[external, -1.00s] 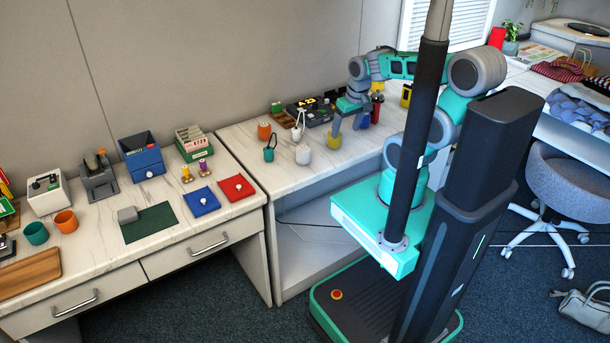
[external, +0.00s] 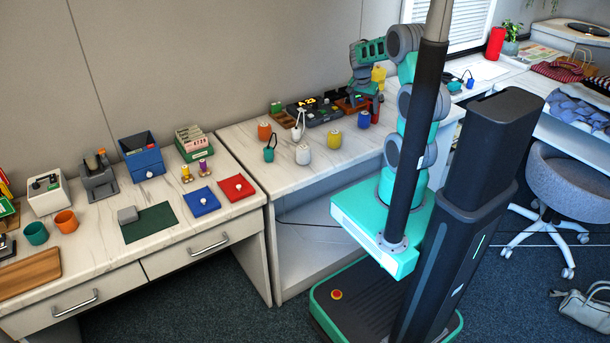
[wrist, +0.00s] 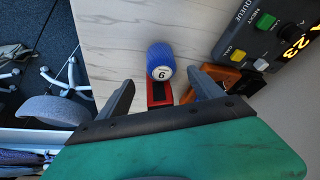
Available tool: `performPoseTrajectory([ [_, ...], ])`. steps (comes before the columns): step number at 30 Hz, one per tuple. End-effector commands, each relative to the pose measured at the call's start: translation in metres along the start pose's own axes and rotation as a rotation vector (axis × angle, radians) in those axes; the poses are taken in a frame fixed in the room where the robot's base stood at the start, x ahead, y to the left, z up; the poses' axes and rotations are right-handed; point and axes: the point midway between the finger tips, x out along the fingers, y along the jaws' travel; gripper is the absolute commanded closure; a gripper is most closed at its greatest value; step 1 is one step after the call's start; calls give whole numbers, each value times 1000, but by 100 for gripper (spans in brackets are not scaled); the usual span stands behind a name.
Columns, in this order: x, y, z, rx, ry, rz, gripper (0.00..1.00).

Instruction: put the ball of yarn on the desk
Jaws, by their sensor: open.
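I cannot pick out a ball of yarn with certainty. A blue rounded, textured object (wrist: 160,62) with a number on its pale end stands on a pale desk (wrist: 118,42), just beyond my open fingertips; the same blue object shows in the external view (external: 363,119). My gripper (wrist: 161,80) is open and empty, with its fingers on either side of a small red and black item (wrist: 159,92). In the external view my gripper (external: 358,100) hangs above the rear of the right desk (external: 300,172), partly hidden by its own wrist.
A dark queue display (wrist: 268,35) and an orange-brown tray (wrist: 222,75) lie close to my right finger.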

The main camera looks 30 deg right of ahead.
Motion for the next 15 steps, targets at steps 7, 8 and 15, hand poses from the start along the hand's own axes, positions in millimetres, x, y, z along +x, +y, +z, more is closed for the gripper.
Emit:
performPoseTrajectory([
  [7,38,-1,2,-4,-4,2,24],
  [8,44,-2,2,-4,-4,3,24],
  [15,65,-3,2,-5,0,-3,24],
])
